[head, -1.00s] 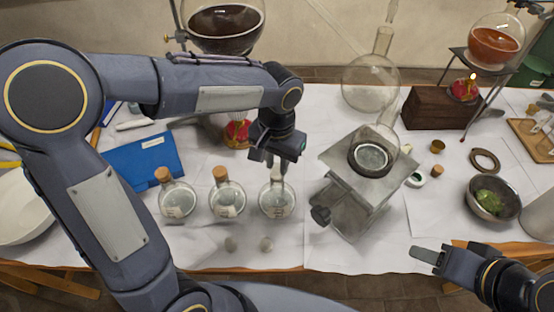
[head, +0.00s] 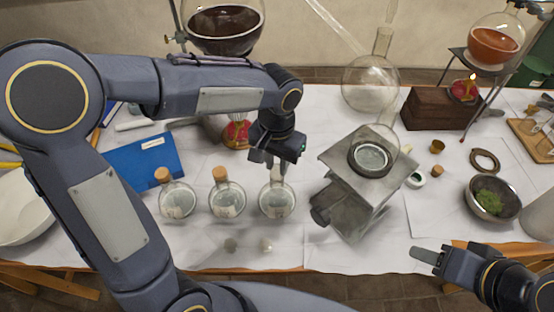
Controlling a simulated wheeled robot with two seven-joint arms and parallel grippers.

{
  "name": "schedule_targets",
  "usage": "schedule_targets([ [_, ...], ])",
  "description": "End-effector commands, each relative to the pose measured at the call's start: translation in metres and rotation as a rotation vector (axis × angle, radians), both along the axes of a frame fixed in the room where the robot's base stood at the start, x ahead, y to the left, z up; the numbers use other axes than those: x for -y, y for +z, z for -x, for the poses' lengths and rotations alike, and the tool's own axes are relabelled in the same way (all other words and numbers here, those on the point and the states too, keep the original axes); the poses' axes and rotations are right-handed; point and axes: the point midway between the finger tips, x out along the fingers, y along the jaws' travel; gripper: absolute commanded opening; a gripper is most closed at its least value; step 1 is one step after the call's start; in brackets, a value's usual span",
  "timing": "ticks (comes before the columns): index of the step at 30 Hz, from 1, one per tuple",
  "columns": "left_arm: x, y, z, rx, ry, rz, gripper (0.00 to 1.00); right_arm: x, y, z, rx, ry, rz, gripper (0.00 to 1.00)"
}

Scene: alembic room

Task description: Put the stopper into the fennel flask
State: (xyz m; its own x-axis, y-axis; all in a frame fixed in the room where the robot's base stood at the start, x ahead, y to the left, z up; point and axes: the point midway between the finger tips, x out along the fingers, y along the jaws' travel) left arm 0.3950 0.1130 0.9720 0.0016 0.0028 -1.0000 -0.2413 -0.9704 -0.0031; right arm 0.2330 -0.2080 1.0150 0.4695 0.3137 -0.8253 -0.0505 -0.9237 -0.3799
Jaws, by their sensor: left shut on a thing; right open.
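Three round glass flasks stand in a row on the white cloth. The left flask (head: 177,203) and the middle flask (head: 226,202) each have a cork in the neck. The right flask (head: 277,203) has its mouth hidden by my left gripper. I cannot read the labels to tell which is the fennel flask. My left gripper (head: 275,160) is right above the right flask's neck, shut on what seems to be the stopper, mostly hidden by the fingers. I cannot tell whether it sits in the neck. My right gripper (head: 430,257) is open and empty at the table's front edge.
A blue book (head: 143,163) is at left.

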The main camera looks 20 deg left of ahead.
Motion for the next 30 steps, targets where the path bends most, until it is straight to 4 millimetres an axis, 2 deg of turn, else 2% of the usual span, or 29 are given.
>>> schedule_targets([
  [1, 0.0001, -0.0134, 0.0, 0.0, 0.0, 0.0, 0.04, -0.0001, -0.0131, 0.0, 0.0, 0.0, 0.0, 0.48],
  [13, 0.0, -0.0136, 0.0, 0.0, 0.0, 0.0, 0.04, 0.0, -0.0131, 0.0, 0.0, 0.0, 0.0, 0.48],
  [14, 0.0, -0.0136, 0.0, 0.0, 0.0, 0.0, 0.26, 0.0, -0.0131, 0.0, 0.0, 0.0, 0.0, 0.48],
  [18, 0.0, -0.0136, 0.0, 0.0, 0.0, 0.0, 0.45, 0.0, -0.0132, 0.0, 0.0, 0.0, 0.0, 0.48],
  [19, 0.0, -0.0136, 0.0, 0.0, 0.0, 0.0, 0.48, 0.0, -0.0132, 0.0, 0.0, 0.0, 0.0, 0.48],
  [25, 0.0, -0.0136, 0.0, 0.0, 0.0, 0.0, 0.49, 0.0, -0.0132, 0.0, 0.0, 0.0, 0.0, 0.48],
  [29, -0.0001, -0.0136, 0.0, 0.0, 0.0, 0.0, 0.66, 0.0, -0.0132, 0.0, 0.0, 0.0, 0.0, 0.48],
  [30, -0.0001, -0.0136, 0.0, 0.0, 0.0, 0.0, 0.66, 0.0, -0.0132, 0.0, 0.0, 0.0, 0.0, 0.48],
])
